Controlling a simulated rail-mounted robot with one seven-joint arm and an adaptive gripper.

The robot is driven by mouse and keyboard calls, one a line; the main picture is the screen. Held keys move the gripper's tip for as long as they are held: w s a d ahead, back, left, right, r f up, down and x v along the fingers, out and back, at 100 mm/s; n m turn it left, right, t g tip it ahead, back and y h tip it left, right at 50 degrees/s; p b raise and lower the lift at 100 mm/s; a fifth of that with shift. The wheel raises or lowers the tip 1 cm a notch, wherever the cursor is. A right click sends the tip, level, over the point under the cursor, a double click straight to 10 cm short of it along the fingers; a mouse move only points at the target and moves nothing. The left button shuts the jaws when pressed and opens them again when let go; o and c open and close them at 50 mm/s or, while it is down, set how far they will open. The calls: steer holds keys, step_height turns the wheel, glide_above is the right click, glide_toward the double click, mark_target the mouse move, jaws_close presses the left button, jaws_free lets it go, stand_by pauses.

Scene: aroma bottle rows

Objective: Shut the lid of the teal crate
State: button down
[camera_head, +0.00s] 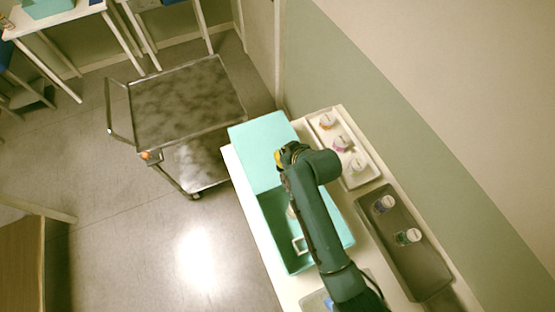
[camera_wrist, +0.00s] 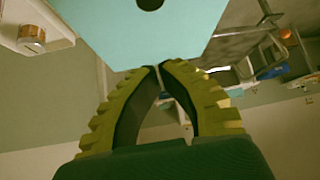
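The teal crate (camera_head: 277,226) stands on a white table with its inside showing. Its lid (camera_head: 262,150) is open, a flat teal panel at the crate's far end. My gripper (camera_head: 279,160) is at the lid's near right side, mostly hidden by my arm. In the wrist view my yellow-ribbed gripper (camera_wrist: 158,67) has its fingertips together with nothing seen between them. A teal panel with a dark hole, likely the lid (camera_wrist: 140,35), fills the top of that view, right by the fingertips. Whether they touch cannot be told.
A white tray (camera_head: 372,177) with several small bottles and a dark tray (camera_head: 425,265) with two bottles (camera_head: 384,204) lie right of the crate. A white square-shaped item (camera_head: 299,245) is inside the crate. A metal cart (camera_head: 187,92) stands left; a wall borders the right.

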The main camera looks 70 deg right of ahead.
steer(key=shift+d+f, duration=0.1)
steer(key=shift+d, duration=0.15)
glide_above(272, 149)
steer(key=s+a, duration=0.1)
steer(key=a, duration=0.2)
steer(key=f, duration=0.7)
steer(key=shift+s+d, duration=0.15)
steer(key=shift+d, duration=0.1)
steer(key=shift+s+a+f+p, duration=0.15)
steer(key=shift+s+a+p, duration=0.15)
steer(key=shift+s+a, duration=0.4)
steer(key=shift+s+a+f+p, duration=0.15)
steer(key=shift+s+a+p, duration=0.2)
steer(key=shift+s, duration=0.55)
